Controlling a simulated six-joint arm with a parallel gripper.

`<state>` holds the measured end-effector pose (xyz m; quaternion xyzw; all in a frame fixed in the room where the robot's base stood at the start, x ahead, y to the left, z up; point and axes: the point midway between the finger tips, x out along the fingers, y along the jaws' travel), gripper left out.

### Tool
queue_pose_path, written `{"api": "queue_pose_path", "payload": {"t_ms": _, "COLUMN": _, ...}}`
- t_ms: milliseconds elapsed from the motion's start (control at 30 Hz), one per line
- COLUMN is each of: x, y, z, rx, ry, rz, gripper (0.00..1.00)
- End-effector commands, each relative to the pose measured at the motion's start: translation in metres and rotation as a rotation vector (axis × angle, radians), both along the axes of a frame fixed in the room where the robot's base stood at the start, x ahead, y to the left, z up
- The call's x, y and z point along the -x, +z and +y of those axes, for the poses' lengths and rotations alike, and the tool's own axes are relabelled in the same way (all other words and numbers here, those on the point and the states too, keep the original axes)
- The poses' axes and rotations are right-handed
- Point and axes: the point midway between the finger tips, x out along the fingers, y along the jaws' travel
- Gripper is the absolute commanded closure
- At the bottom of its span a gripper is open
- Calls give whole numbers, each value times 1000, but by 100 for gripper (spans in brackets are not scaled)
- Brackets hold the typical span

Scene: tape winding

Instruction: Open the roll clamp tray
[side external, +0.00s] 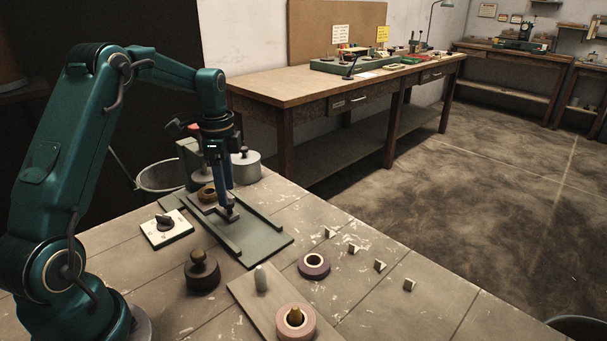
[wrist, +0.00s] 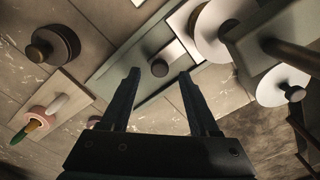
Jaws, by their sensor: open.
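The roll clamp tray (side external: 207,207) is a pale plate lying between two dark rails on a grey-green base (side external: 268,240). A brass-topped roll (side external: 207,192) sits on it. My gripper (side external: 227,208) points down over that front end, close to the knob. I cannot tell whether the fingers touch the knob. In the side view the gripper partly hides the knob and the tray.
A switch plate (side external: 166,229) and a dark knobbed weight (side external: 203,272) are left of the base. A purple tape roll (side external: 314,265), several small clips and a board (side external: 255,300) with a post and a pink roll (side external: 295,322) are in front. A spool machine (side external: 190,158) stands behind.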

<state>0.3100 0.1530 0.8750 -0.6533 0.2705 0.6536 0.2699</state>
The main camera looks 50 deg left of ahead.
Motion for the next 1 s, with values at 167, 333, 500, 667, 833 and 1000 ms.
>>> {"api": "queue_pose_path", "payload": {"t_ms": 167, "x": 0, "y": -20, "z": -1, "rx": 1, "ry": 0, "rz": 1, "gripper": 38}}
{"api": "queue_pose_path", "payload": {"t_ms": 333, "x": 0, "y": -26, "z": -1, "rx": -1, "ry": -1, "rz": -2, "gripper": 38}}
{"api": "queue_pose_path", "payload": {"t_ms": 500, "x": 0, "y": -26, "z": -1, "rx": -1, "ry": -1, "rz": -2, "gripper": 38}}
{"api": "queue_pose_path", "payload": {"t_ms": 667, "x": 0, "y": -26, "z": -1, "rx": -1, "ry": -1, "rz": -2, "gripper": 92}}
{"api": "queue_pose_path", "payload": {"t_ms": 833, "x": 0, "y": -26, "z": 0, "rx": -1, "ry": -1, "rz": -2, "gripper": 100}}
{"api": "queue_pose_path", "payload": {"t_ms": 1000, "x": 0, "y": -26, "z": 0, "rx": -1, "ry": -1, "rz": -3, "gripper": 100}}
